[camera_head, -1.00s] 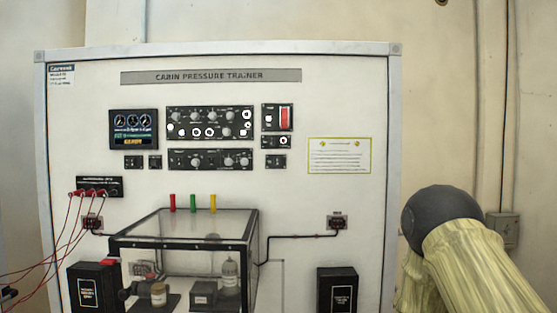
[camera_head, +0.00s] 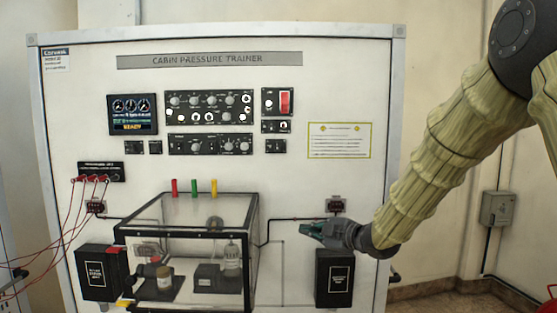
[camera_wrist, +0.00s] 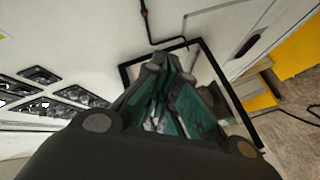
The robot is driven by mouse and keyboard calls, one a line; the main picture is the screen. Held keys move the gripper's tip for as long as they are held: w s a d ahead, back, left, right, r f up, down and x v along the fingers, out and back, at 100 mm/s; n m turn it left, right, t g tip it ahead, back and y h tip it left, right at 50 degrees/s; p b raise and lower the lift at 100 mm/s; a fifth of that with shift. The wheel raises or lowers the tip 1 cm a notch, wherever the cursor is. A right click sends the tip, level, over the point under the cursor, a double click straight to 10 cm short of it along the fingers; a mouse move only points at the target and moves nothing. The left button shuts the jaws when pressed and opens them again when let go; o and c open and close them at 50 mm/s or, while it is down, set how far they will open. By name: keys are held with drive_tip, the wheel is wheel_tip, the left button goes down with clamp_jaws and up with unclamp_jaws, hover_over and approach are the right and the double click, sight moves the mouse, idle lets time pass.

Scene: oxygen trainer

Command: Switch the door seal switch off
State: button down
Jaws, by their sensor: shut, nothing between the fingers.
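The trainer panel (camera_head: 330,80) is a white upright board titled "CABIN PRESSURE TRAINER". I cannot read which control is the door seal switch. Small black switch plates sit at centre right, one with a red part (camera_head: 286,101), one below it (camera_head: 275,127) and a lower one (camera_head: 275,146). Two more small plates (camera_head: 134,147) (camera_head: 155,147) sit under the gauge display. My gripper (camera_head: 303,229) is shut and empty, low in front of the panel, below and right of these switches. In the wrist view its dark and green fingers (camera_wrist: 163,62) are together.
A clear black-framed box (camera_head: 185,240) juts out at lower centre, left of my gripper. A black box (camera_head: 335,278) is mounted below my gripper. Red cables (camera_head: 70,215) hang at the left.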

sight(278, 149)
wheel_tip(278, 149, up, 24)
drive_tip(key=s+a+n+y+p, duration=0.1)
drive_tip(key=a+n+y, duration=0.1)
drive_tip(key=n, duration=0.4)
drive_tip(key=shift+f+n+p, duration=0.25)
drive_tip(key=shift+n+p, duration=0.05)
drive_tip(key=shift+p, duration=0.1)
drive_tip(key=shift+a, duration=0.15)
drive_tip(key=p+x, duration=0.2)
drive_tip(key=x, duration=0.1)
drive_tip(key=p+x, duration=0.2)
drive_tip(key=x, duration=0.2)
drive_tip(key=w+d+p+x, duration=0.1)
drive_tip(key=p+x, duration=0.1)
drive_tip(key=x, duration=0.2)
drive_tip(key=shift+w+a+r, duration=0.2)
drive_tip(key=shift+w+d+f+p, duration=0.1)
drive_tip(key=shift+w+p, duration=0.25)
drive_tip(key=shift+w, duration=0.2)
drive_tip(key=shift+w+f, duration=0.1)
drive_tip(key=shift+w, duration=0.2)
